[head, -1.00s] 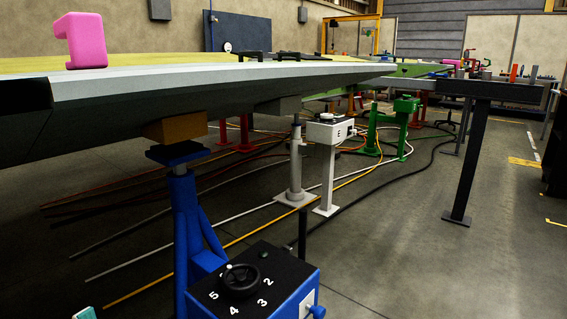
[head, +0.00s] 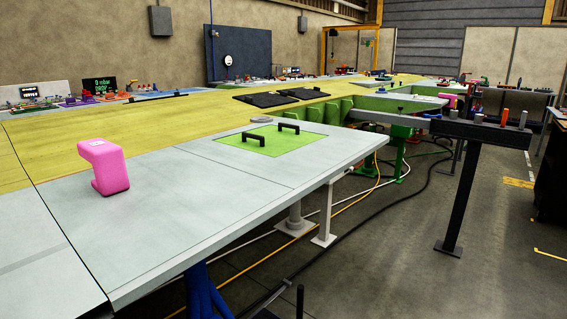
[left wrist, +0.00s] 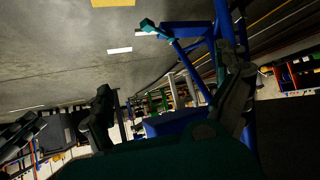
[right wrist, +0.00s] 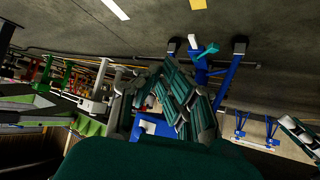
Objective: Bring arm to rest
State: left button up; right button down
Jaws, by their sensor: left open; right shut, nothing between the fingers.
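Neither of my grippers shows in the head view. In the left wrist view my left gripper (left wrist: 170,95) is open, its dark fingers wide apart, with nothing between them. A blue stand (left wrist: 195,45) shows beyond it. In the right wrist view my right gripper (right wrist: 172,100) is shut and empty, its green-grey fingers close together. A blue stand (right wrist: 215,72) with a teal handle (right wrist: 208,50) lies beyond it, apart from the fingers as far as I can tell.
The wing (head: 220,200) fills the left and middle of the head view. On it are a pink block (head: 108,170), a green panel with two black handles (head: 262,147) and black plates (head: 275,98). A dark bench (head: 480,132) stands right. Floor at lower right (head: 400,270) is clear; cables lie under the wing.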

pick_arm(q)
jog(key=s+a+f+g+y+p, duration=0.1)
jog(key=s+a+f+g+p, duration=0.1)
jog(key=s, duration=1.1)
jog(key=s+a+f+g+y+p, duration=0.1)
jog(key=s+a+g+p, duration=0.4)
jog(key=s, duration=0.8)
jog(key=shift+s+a+f+g+p, duration=0.25)
jog(key=shift+f+g+p, duration=0.25)
jog(key=shift+f+g, duration=0.3)
pick_arm(e)
jog(key=s+d+f+g+h, duration=0.1)
jog(key=s+d+f+g, duration=0.1)
jog(key=s, duration=1.1)
jog(key=s+d+f+g+h, duration=0.1)
jog(key=s+d+g, duration=0.4)
jog(key=s, duration=0.8)
jog(key=shift+s+d+f+g, duration=0.15)
jog(key=shift+s+f+g, duration=0.15)
jog(key=shift+f+g, duration=0.5)
pick_arm(q)
jog(key=shift+r, duration=0.1)
pick_arm(e)
jog(key=shift+r, duration=0.1)
